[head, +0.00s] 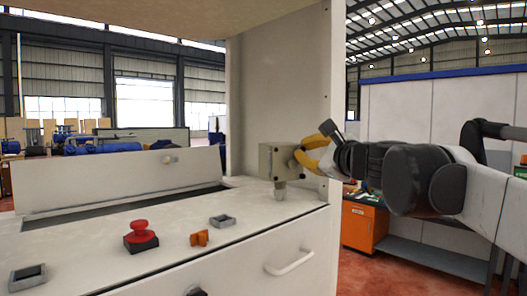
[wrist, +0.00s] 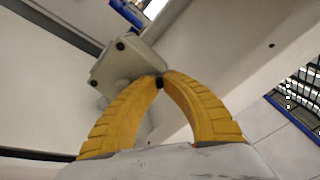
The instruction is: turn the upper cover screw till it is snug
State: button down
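A small grey-beige box (head: 278,162) with a cover stands by the upright panel at the right end of the worktop. It also shows in the wrist view (wrist: 125,65), with dark round spots near its edge. My gripper (head: 300,151) reaches it from the right, at the upper part of its right side. In the wrist view, the yellow fingertips of my gripper (wrist: 160,79) come together on a small dark knob-like piece, the upper cover screw (wrist: 159,84), at the box's edge. The fingers hide most of the screw. I cannot tell how far in it sits.
A red button (head: 139,232), an orange switch (head: 200,238) and square frames (head: 222,221) are on the worktop (head: 180,217). A tall upright panel (head: 285,90) rises close behind the box. A drawer handle (head: 289,262) is below. An orange cabinet (head: 362,225) stands beyond my arm.

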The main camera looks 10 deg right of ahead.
jog(key=shift+m, duration=0.7)
jog(key=c, duration=1.5)
grip_release()
